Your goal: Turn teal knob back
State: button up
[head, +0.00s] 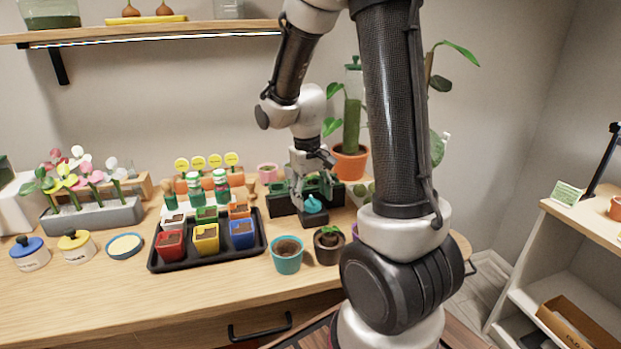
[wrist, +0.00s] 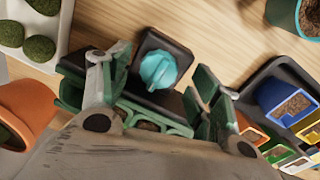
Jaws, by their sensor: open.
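The teal knob (wrist: 158,70) sits on a dark square base (wrist: 152,45) on the wooden bench, in front of a dark and green planter box. In the head view the knob (head: 313,205) shows just below my gripper. My gripper (wrist: 165,85) is open, with one finger on each side of the knob in the wrist view. The fingers look apart from the knob, with a gap on both sides. In the head view the gripper (head: 306,190) points down over the base and hides part of the planter box.
A black tray (head: 161,268) with several coloured pots stands to the left. A teal pot (head: 287,258) and a dark brown pot (head: 328,246) stand in front. A terracotta pot (head: 350,163) with a tall plant is behind. Bare wood lies around the knob's front.

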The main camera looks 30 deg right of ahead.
aim_at(309, 205)
notch_tip(309, 205, up, 10)
jog(key=shift+a, duration=0.45)
jog(key=shift+r, duration=0.1)
